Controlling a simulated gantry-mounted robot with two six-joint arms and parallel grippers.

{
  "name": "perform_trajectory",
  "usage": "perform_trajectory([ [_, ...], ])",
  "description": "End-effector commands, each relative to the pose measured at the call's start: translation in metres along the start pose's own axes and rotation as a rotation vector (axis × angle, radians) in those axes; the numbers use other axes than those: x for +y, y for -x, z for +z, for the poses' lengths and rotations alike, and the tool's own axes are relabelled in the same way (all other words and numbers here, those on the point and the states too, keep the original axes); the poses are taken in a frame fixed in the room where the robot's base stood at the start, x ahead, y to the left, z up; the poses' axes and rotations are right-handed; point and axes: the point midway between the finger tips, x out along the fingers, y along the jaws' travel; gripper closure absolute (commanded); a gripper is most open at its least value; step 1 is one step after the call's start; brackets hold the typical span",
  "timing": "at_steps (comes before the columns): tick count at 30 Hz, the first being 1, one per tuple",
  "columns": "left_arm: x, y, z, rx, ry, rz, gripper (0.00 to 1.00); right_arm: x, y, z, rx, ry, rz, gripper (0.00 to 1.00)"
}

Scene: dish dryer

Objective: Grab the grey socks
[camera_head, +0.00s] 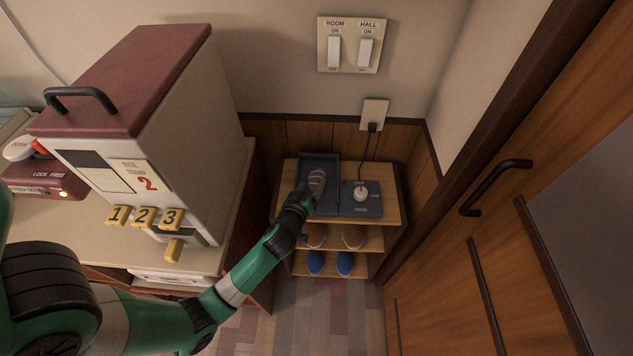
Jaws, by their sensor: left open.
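My left arm comes in from the left and reaches the top of a small wooden shelf (385,207). My left gripper (315,186) is over the dark blue tray (318,162) on that shelf top. It is small and seen from behind, and it is open. I cannot make out grey socks for sure; the gripper hides part of the tray. A pale greyish pair (352,237) sits on the shelf's middle level, partly behind my arm, and looks like footwear. My right gripper is not in view.
Blue slippers (345,264) are on the lower level. A rice dispenser (190,130) stands on the left counter. A wooden door (455,230) bounds the right. Floor in front is clear.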

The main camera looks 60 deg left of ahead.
Motion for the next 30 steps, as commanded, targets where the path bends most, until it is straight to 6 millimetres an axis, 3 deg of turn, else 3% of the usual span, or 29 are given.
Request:
perform_trajectory([
  [3,-0.001,-0.024,0.005,0.001,0.001,-0.001,0.29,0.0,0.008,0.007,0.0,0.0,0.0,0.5],
  [6,0.0,-0.034,0.004,0.001,0.001,-0.001,0.29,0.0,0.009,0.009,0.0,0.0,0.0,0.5],
  [13,0.001,-0.036,0.003,0.001,0.0,0.0,0.29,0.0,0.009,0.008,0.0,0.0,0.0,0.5],
  [24,0.001,-0.036,0.003,0.001,0.0,0.0,0.91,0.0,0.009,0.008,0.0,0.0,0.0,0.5],
  [30,0.001,-0.036,0.003,0.001,0.0,0.0,0.92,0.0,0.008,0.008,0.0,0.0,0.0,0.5],
])
